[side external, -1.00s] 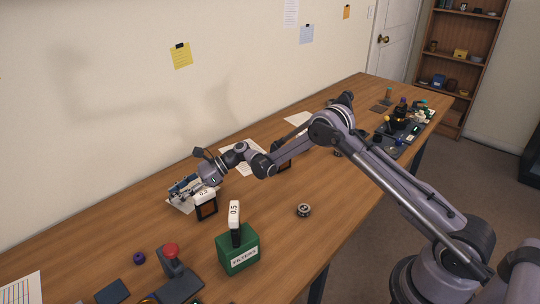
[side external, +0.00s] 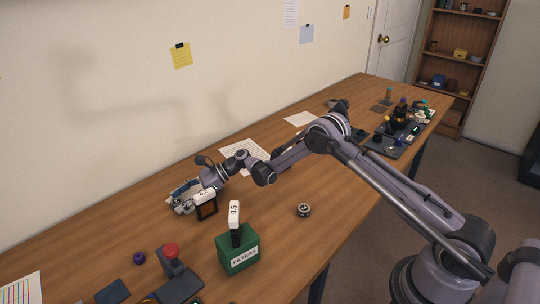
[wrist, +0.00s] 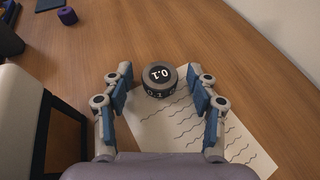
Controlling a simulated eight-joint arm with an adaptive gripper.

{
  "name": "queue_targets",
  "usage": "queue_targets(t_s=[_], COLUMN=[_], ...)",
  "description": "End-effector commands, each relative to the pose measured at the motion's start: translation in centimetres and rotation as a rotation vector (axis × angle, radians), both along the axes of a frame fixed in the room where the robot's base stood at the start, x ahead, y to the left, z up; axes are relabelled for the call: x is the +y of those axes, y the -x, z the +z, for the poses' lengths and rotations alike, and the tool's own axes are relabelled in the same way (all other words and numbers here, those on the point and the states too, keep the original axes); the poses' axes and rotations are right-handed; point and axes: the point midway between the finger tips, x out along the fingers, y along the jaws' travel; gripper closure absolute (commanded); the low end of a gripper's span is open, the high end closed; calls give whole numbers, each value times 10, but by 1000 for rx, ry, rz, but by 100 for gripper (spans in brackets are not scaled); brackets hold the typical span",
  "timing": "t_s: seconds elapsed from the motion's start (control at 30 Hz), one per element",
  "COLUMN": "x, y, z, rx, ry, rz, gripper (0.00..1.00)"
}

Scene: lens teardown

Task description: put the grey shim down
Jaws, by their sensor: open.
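My gripper (wrist: 161,88) is open, with one blue-padded finger pair on each side of the piece. There is a visible gap on both sides, and the piece sits near the fingertips. In the side external view my gripper (side external: 183,203) is low over the table near the wall, and the piece cannot be made out there.
A green filters box (side external: 238,254), a red-knobbed stand (side external: 172,272), a purple piece (side external: 139,258) and a small round piece (side external: 304,210) are nearby. Bare wood lies ahead in the wrist view.

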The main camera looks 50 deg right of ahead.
Motion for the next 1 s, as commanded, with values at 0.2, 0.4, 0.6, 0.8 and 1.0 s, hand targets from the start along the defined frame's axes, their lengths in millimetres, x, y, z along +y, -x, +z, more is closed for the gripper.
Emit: queue_targets(t_s=[0.2,0.4,0.6,0.8,1.0], x=[-15,-49,-80,-99,-101], y=[5,19,32,40,44], z=[9,24,38,46,58], rx=[0,1,0,-1,-27], ry=[0,0,-1,-1,37], rz=[-3,-4,-4,-1,11], gripper=[41,41,41,41,41])
